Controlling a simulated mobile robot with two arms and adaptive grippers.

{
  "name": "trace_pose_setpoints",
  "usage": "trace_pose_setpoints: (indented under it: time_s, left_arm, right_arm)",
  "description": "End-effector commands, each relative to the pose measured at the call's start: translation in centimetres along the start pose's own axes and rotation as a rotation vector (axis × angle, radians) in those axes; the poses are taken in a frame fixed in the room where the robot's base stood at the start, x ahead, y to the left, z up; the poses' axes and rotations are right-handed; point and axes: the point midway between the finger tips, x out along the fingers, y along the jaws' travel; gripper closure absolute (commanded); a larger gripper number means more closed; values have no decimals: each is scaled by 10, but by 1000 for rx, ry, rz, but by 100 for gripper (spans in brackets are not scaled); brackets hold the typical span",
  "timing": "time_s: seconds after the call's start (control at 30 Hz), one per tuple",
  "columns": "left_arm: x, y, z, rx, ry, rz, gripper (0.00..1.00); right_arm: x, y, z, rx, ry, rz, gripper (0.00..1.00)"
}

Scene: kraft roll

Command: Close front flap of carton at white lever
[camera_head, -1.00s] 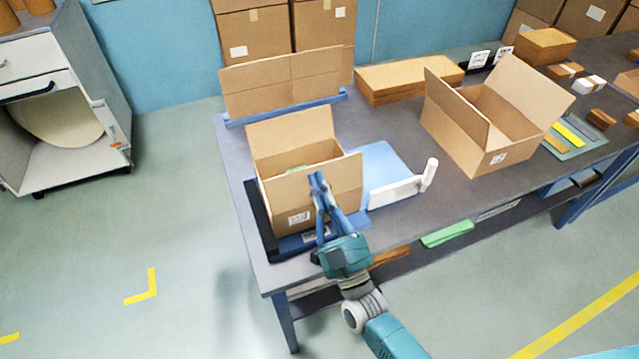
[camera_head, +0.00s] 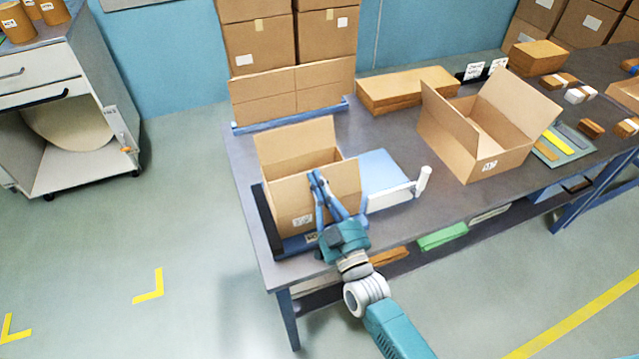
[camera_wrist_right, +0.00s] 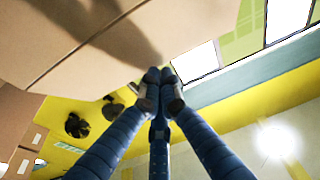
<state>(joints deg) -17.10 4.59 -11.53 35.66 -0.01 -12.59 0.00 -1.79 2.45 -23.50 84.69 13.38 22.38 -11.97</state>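The carton (camera_head: 298,210) stands at the near left corner of the table, beside the white lever (camera_head: 398,195) on its right. Its back flap (camera_head: 297,142) stands up. My left gripper is out of view.
A second open carton (camera_head: 478,130) stands to the right on the table. Flat cardboard (camera_head: 407,90) lies behind, and an upright cardboard sheet (camera_head: 292,92) stands in a blue rack at the back left. A blue plate (camera_head: 385,172) lies right of the carton.

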Motion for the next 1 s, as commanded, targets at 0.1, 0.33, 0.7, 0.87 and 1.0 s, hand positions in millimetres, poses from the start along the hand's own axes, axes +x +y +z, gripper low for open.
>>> trace_pose_setpoints:
  time_s: [0.1, 0.33, 0.7, 0.87, 1.0]
  left_arm:
    - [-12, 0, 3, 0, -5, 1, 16]
    - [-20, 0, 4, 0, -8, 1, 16]
    - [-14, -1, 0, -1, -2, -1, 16]
    - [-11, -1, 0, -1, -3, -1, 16]
    - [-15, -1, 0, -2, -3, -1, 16]
  right_arm:
    - [11, 1, 2, -3, -1, -1, 100]
    - [23, 1, 7, 1, -66, 0, 100]
    - [40, 1, 30, -2, -132, -1, 100]
    - [46, 1, 38, -2, -133, -1, 100]
    - [49, 1, 42, -2, -133, -1, 100]
